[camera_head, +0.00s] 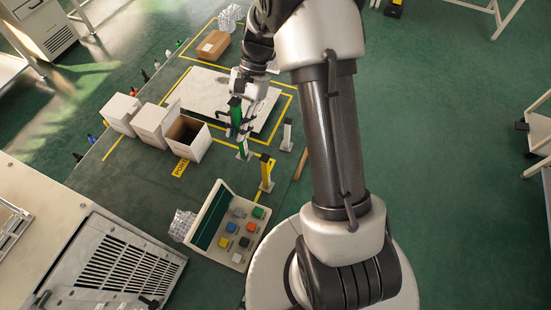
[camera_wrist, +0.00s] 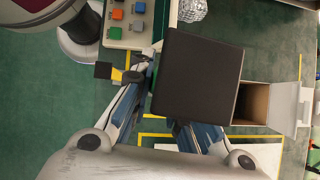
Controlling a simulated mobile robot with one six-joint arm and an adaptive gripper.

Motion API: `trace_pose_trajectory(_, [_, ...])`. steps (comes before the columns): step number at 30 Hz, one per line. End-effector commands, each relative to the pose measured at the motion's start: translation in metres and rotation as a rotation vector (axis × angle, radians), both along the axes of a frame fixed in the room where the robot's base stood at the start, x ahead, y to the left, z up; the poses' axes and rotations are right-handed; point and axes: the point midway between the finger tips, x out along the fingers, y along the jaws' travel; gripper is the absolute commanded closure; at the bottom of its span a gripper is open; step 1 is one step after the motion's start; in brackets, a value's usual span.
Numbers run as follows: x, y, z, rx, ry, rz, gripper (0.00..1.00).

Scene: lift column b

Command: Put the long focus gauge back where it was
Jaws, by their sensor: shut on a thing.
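My gripper (camera_head: 245,120) is shut on a green gauge (camera_head: 236,117), a tall post with a black top and a pale foot. In the wrist view its dark square top (camera_wrist: 197,76) fills the middle, close to the camera, between the fingers (camera_wrist: 160,115). I cannot tell whether its foot touches the floor. A shorter yellow gauge (camera_head: 267,173) with a black top stands nearer to my base; its top also shows in the wrist view (camera_wrist: 103,71). A pale grey gauge (camera_head: 287,136) with a black top stands to the right of the held one.
An open box (camera_head: 202,140) and white boxes (camera_head: 152,120) stand to the left. A button console (camera_head: 233,228) stands below. A pale slab (camera_head: 205,88) lies behind my gripper inside yellow floor lines. A cardboard box (camera_head: 213,45) stands farther back.

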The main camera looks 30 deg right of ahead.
Motion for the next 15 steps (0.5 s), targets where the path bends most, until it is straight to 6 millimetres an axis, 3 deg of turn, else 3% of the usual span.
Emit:
trace_pose_trajectory(3, [0.003, -0.014, 0.018, 0.001, -0.002, -0.263, 1.00])
trace_pose_trajectory(15, [0.006, -0.074, 0.057, -0.001, -0.001, -1.078, 1.00])
